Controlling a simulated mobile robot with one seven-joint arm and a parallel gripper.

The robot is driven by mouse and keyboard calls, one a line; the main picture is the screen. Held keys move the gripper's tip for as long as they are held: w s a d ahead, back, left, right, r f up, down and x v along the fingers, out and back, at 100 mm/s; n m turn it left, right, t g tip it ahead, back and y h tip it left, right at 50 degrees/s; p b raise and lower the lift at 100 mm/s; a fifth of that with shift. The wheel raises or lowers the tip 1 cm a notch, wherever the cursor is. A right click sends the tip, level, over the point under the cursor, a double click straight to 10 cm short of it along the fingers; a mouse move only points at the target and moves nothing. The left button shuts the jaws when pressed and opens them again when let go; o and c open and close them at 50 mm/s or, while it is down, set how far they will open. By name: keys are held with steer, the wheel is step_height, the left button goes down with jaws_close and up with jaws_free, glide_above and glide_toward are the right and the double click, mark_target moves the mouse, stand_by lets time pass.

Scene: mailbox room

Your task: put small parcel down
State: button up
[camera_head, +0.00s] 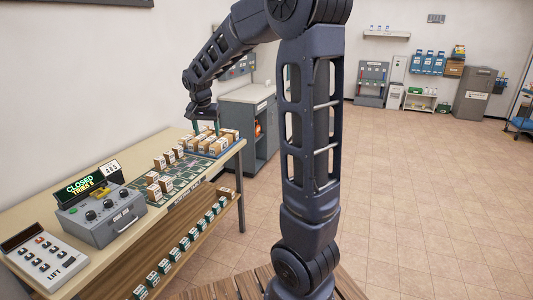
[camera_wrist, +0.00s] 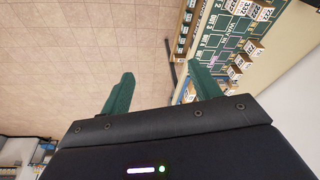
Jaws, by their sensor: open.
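Several small brown parcels with white labels stand on the table, some in a blue-edged tray (camera_head: 225,150) at its far end and some on a dark green marked board (camera_head: 176,183). One parcel (camera_head: 153,192) stands near the board's front. I cannot tell which one the task means. My gripper (camera_head: 206,128) is over the far-end parcels, its green fingers pointing down. In the wrist view my gripper (camera_wrist: 163,88) has its fingers wide apart with nothing between them. The board (camera_wrist: 213,47) and parcels (camera_wrist: 254,50) show there to the right. Contact with a parcel cannot be made out.
A grey box reading "CLOSED" (camera_head: 100,215) and a "LIFT" keypad panel (camera_head: 42,260) stand on the table's near end. A grey cabinet (camera_head: 250,115) stands beyond the table. The tiled floor (camera_head: 430,190) at right is clear.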

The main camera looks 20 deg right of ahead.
steer(key=s+d+r+n+y, duration=0.15)
steer(key=s+d, duration=0.25)
steer(key=s, duration=0.4)
steer(key=s+d+r+n+h, duration=0.1)
steer(key=s+d+r, duration=0.2)
steer(key=s+d, duration=0.3)
steer(key=s+d+f+n+t, duration=0.1)
steer(key=s+d+f+n, duration=0.1)
steer(key=s, duration=1.4)
steer(key=shift+f+n+t+y, duration=0.3)
steer(key=shift+f+n+y, duration=0.05)
steer(key=shift+f+n, duration=0.1)
